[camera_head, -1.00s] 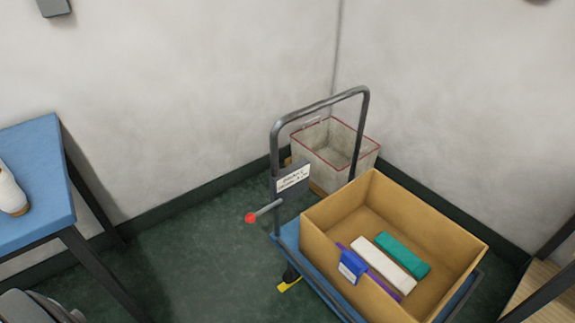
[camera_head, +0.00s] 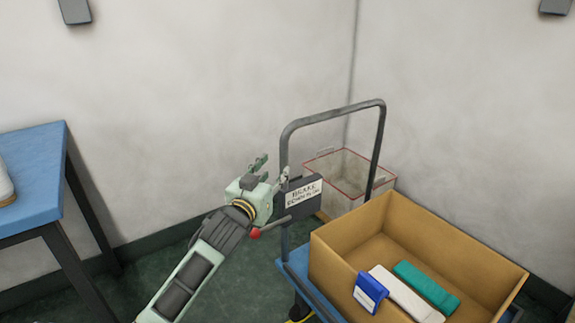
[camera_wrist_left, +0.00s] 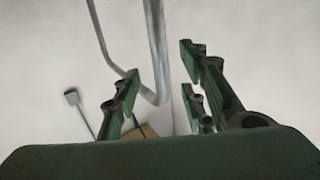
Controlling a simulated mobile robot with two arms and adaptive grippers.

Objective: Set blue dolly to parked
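The blue dolly (camera_head: 292,268) stands in the corner with a grey tube handle (camera_head: 335,112). A dark box on its handle post carries a white brake label (camera_head: 304,194); its lower line is hard to read. A brake lever with a red knob (camera_head: 255,233) sticks out left from this box and slopes slightly down. My left gripper (camera_head: 272,166) is above the knob, just left of the label and post, with its fingers pointing up. In the left wrist view its fingers (camera_wrist_left: 160,65) are apart with nothing held, and the handle tube (camera_wrist_left: 158,50) shows beyond them. My right gripper is out of view.
A tan box (camera_head: 345,250) with coloured blocks and a blue tag sits on the dolly. A pale bin with red edging (camera_head: 340,180) stands behind it. A blue table (camera_head: 35,170) is at left. Green floor is open between table and dolly.

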